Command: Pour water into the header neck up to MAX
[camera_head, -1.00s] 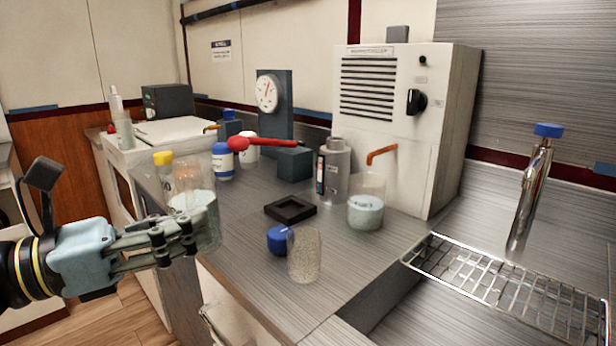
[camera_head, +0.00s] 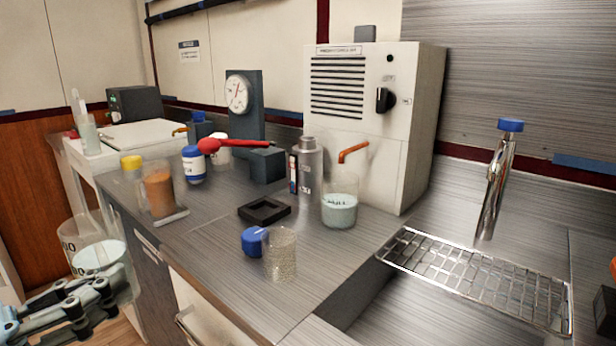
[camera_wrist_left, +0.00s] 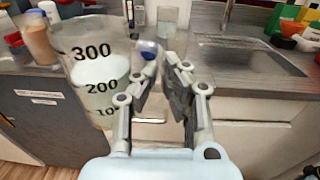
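A clear graduated beaker (camera_head: 88,248) with pale liquid is at the lower left of the head view, off the counter's front edge. What lies between the pads is hard to see. A grey metal cylinder with a narrow neck (camera_head: 309,168), likely the header neck, stands before the white cabinet. No MAX mark is legible. My right gripper is out of view.
On the counter (camera_head: 225,260) stand another beaker of pale liquid (camera_head: 339,205), a granule-filled glass (camera_head: 280,255), a blue cap (camera_head: 252,241), a black square holder (camera_head: 264,209), and an orange-brown container (camera_head: 159,192). A red-handled lever (camera_head: 235,143) juts out. A wire rack (camera_head: 470,275) lies right.

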